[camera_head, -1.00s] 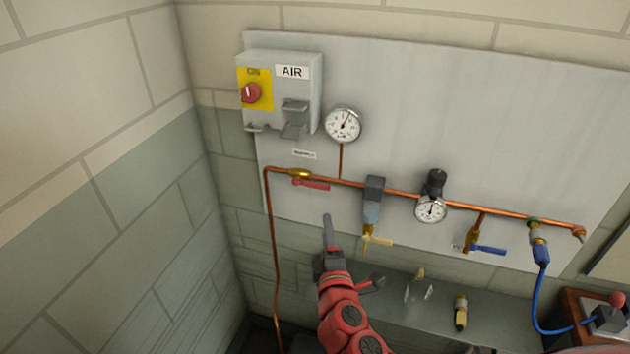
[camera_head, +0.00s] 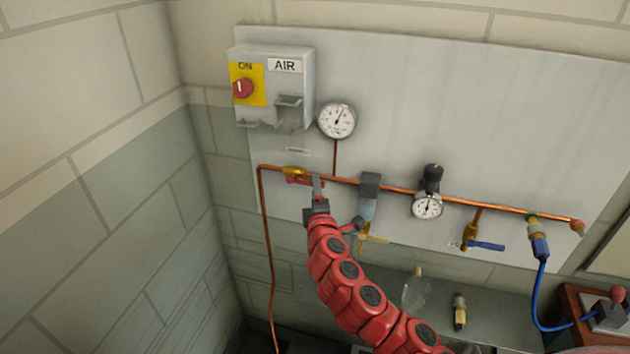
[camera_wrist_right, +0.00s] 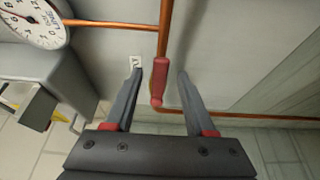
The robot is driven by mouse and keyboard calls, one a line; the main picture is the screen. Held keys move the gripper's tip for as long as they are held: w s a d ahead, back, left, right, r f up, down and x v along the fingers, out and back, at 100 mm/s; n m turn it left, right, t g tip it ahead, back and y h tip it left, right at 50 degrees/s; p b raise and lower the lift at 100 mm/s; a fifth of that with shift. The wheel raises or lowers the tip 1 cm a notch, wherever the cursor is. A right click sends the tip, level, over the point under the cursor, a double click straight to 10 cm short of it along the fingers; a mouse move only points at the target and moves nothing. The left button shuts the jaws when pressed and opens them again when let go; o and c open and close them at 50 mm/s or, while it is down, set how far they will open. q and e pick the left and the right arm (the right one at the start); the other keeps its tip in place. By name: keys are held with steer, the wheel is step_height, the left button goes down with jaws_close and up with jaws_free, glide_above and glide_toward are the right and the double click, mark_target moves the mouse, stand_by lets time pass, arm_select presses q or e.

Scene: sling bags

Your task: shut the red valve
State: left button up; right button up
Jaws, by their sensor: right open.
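The red valve has a brass body (camera_head: 292,170) on the copper pipe at the left of the grey panel. Its red lever (camera_head: 298,181) lies roughly along the pipe. My right gripper (camera_head: 317,180) is open at the free end of the lever, covering part of it in the head view. In the right wrist view the red lever (camera_wrist_right: 160,82) is between the two spread fingers of my right gripper (camera_wrist_right: 160,73), with space visible on both sides. Whether a finger touches it cannot be told. My left gripper is not in view.
A pressure gauge (camera_head: 337,120) and a grey AIR switch box (camera_head: 297,88) are above the pipe. A filter (camera_head: 369,195), a regulator gauge (camera_head: 427,206) and a blue-handled valve (camera_head: 486,246) are to the right. A bench (camera_head: 500,318) with small fittings is below.

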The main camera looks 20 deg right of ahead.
steer(key=shift+w+d, duration=0.15)
steer(key=shift+w, duration=0.55)
steer(key=shift+w+d, duration=0.15)
steer(key=shift+w, duration=0.5)
jaws_close()
stand_by(0.6)
